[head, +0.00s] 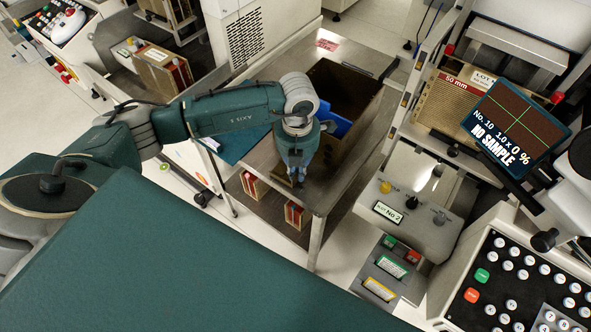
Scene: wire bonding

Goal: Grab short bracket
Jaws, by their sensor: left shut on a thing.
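My left gripper (295,172) points down over the near edge of the metal cart top, in front of an open dark box. It is shut on a small brownish-gold piece (283,176), which seems to be the short bracket. The fingers hide much of that piece, and I cannot tell whether it touches the cart top. My right gripper is not in view.
The metal cart (335,191) carries an open dark box (362,88) with a blue item (336,122) inside. Red-and-tan pieces (294,214) sit on its lower shelf. A machine with a monitor (520,118) and a button panel (520,275) stands right.

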